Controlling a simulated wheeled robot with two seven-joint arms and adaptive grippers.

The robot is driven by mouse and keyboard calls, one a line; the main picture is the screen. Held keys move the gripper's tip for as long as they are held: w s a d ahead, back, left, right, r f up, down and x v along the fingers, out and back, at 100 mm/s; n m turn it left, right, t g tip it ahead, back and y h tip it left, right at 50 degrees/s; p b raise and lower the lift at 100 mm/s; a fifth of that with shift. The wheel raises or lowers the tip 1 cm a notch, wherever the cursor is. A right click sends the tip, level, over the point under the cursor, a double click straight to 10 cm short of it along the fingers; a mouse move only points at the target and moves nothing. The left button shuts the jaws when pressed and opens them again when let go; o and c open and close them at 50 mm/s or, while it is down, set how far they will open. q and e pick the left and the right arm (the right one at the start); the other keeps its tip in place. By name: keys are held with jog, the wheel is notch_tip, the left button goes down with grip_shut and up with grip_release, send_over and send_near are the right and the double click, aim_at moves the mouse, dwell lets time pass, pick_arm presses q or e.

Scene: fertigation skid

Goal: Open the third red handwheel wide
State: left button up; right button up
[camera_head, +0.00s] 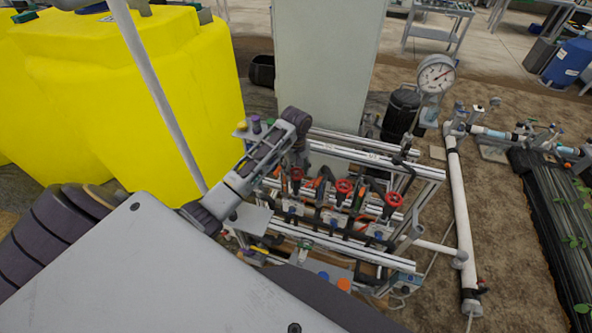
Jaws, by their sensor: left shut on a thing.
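A row of red handwheels stands on dark valve stems along the metal-framed skid (420,172). The right one (393,199) and the middle one (343,186) show clearly, with nothing on them. The left one (296,174) is partly hidden by my left gripper (299,163). My left arm reaches in from the left, over the skid, and bends down at the wrist. The left gripper is shut at the left handwheel; its fingertips are small and dark, so the exact grip is hard to see. My right gripper is not in view.
A large yellow tank (125,90) stands at the left. A pale cabinet (325,70) rises behind the skid. A pressure gauge (436,74) and a white pipe (462,220) stand at the right. Rails of the skid run close around the handwheels.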

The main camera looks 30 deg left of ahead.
pick_arm(q)
jog(key=n, duration=0.4)
jog(key=shift+w+r+n, duration=0.1)
jog(key=shift+n, duration=2.5)
jog(key=o, duration=1)
jog(key=shift+m, duration=0.3)
